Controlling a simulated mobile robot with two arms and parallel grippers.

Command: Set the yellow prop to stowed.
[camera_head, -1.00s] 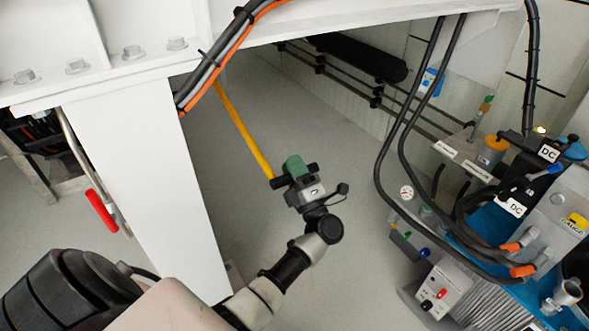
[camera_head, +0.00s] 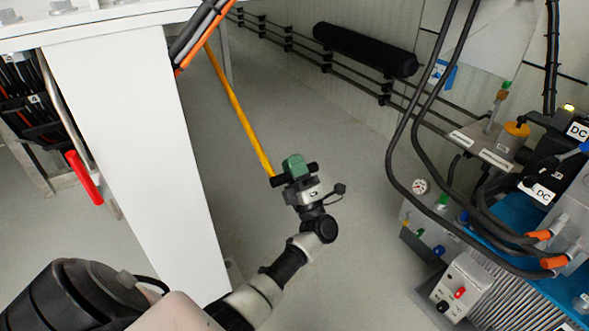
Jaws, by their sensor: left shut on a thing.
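The yellow prop (camera_head: 238,108) is a long thin bar. It slants from under the white frame at the top, behind the orange and black cables, down to my left gripper (camera_head: 275,180). My left gripper, with a green part on its body, is shut on the lower end of the prop, above the grey floor. The prop's upper end is hidden behind the frame and cables. My right gripper is out of view.
A white post (camera_head: 140,160) stands left of the prop, with a red handle (camera_head: 84,178) beyond it. A blue and grey pump unit (camera_head: 535,225) with black hoses (camera_head: 425,110) stands at the right. Open floor lies between them.

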